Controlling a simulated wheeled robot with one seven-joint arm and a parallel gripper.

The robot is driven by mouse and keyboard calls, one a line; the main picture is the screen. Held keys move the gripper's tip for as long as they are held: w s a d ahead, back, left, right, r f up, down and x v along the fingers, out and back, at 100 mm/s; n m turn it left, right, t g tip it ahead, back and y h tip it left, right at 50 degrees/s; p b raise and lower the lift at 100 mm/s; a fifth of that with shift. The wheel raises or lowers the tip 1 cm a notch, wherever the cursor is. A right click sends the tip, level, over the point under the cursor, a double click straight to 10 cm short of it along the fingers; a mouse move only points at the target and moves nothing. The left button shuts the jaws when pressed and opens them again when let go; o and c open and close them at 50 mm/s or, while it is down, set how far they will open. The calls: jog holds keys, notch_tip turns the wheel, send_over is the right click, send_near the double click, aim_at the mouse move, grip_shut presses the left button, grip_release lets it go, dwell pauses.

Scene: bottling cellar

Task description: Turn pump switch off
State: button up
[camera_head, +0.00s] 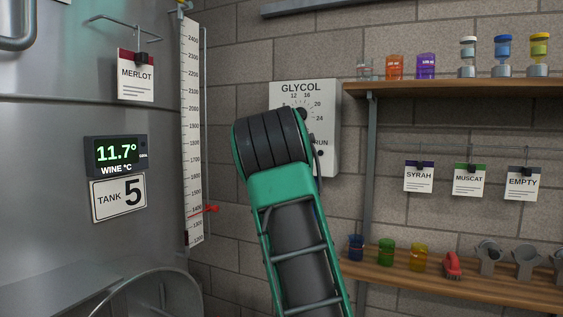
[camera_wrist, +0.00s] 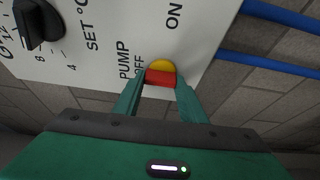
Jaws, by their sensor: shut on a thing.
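The white GLYCOL panel (camera_head: 332,130) hangs on the brick wall; my arm covers much of it in the head view, including the pump switch. In the wrist view the panel (camera_wrist: 105,40) appears turned sideways. The pump switch (camera_wrist: 160,78) shows there as a red part against a round yellow part, near the OFF lettering, with ON farther up. My gripper (camera_wrist: 160,82) has its two green fingers on either side of the red part and is shut on it. I cannot tell which setting the switch stands in.
A black dial (camera_wrist: 40,22) sits on the same panel. Blue pipes (camera_wrist: 275,40) run beside it. To the right in the head view are an upper shelf (camera_head: 450,88) and a lower shelf (camera_head: 500,287) with small items. The tank (camera_head: 60,150) stands at the left.

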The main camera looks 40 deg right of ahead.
jog(key=shift+w+a+f, duration=0.2)
jog(key=shift+w+a, duration=0.2)
jog(key=o, duration=1.1)
jog(key=shift+c, duration=0.2)
jog(key=shift+s+d+r, duration=0.1)
jog(key=shift+s+d, duration=0.05)
jog(key=shift+d, duration=0.05)
jog(key=v, duration=1)
jog(key=shift+s+a, duration=0.2)
jog(key=shift+a, duration=0.1)
